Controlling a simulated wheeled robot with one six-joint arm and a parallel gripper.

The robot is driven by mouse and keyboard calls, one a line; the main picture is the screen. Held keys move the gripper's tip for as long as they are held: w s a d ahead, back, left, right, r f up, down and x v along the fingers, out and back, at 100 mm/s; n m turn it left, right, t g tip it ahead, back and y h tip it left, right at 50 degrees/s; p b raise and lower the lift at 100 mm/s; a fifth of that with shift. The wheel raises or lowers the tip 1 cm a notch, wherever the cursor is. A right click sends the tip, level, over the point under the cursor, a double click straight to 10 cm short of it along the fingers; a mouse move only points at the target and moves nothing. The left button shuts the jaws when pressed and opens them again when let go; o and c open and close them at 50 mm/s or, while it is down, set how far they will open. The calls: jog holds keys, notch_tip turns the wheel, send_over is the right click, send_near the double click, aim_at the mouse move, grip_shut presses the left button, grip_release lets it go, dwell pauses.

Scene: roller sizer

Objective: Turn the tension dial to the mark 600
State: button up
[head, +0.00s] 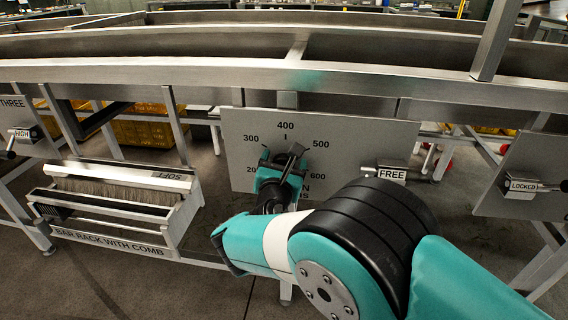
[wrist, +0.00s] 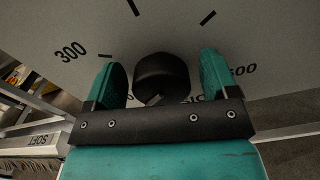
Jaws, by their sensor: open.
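The tension dial panel (head: 240,135) is a grey plate with the marks 200, 300, 400, 500 and 600 in an arc. My gripper (head: 281,163) is in front of the middle of this panel and hides part of the lower lettering. In the wrist view the black round dial knob (wrist: 161,72) sits between the two teal fingers, with a gap visible on each side. The fingers are open and do not visibly touch it. The mark 600 (head: 317,177) is right of the gripper. Which mark the dial points to is unclear.
A lever labelled FREE (head: 392,174) is at the panel's right edge, close to my arm. A LOCKED lever (head: 522,186) is farther right and a HIGH lever (head: 22,135) far left. A bar rack with comb (head: 120,238) stands at lower left. A steel rail (head: 200,72) runs above.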

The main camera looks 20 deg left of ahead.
jog(key=c, duration=0.9)
